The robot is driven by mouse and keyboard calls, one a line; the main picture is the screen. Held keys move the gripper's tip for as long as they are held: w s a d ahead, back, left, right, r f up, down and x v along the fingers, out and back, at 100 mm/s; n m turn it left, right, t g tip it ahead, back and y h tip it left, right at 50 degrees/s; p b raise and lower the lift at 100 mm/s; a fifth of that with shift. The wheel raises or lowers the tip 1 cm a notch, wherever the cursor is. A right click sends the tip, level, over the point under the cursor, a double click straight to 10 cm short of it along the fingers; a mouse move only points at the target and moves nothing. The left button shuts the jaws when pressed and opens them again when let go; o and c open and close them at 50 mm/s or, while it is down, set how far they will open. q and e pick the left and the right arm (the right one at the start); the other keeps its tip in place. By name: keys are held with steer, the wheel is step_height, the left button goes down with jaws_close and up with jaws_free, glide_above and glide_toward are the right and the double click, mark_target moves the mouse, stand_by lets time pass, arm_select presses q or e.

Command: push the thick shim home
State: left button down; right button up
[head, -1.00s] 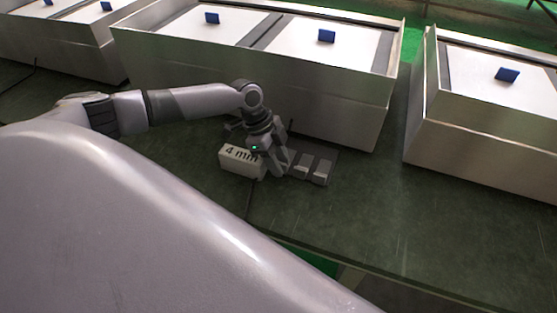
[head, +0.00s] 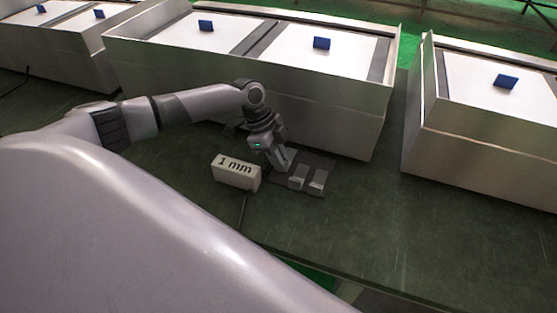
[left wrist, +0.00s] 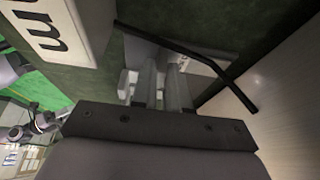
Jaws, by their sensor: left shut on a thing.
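My left gripper (head: 284,164) reaches down beside the long metal box, at the dark plate (head: 318,162) on the bench. In the left wrist view its fingers (left wrist: 165,92) are close together, shut on what I take to be the thick shim. The shim is hidden between the fingers, so I cannot tell how far in it sits. Two small grey blocks (head: 298,179) (head: 317,182) stand on the plate, just right of the fingers. A pale block (head: 237,172) reading "1 mm" stands left of the gripper; part of it shows in the left wrist view (left wrist: 62,28). My right gripper is not in view.
The long metal box (head: 300,110) with white panels and blue tabs stands close behind the gripper. Another such box (head: 480,150) stands at right, and one (head: 50,50) at far left. The dark bench (head: 370,220) is clear at front right.

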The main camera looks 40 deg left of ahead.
arm_select(q)
steer(key=c, duration=1.2)
jaws_free()
steer(key=p+v, duration=0.1)
steer(key=v, duration=0.6)
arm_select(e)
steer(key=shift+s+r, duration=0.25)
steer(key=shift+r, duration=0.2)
arm_select(q)
steer(key=shift+r, duration=0.1)
steer(key=shift+s, duration=0.15)
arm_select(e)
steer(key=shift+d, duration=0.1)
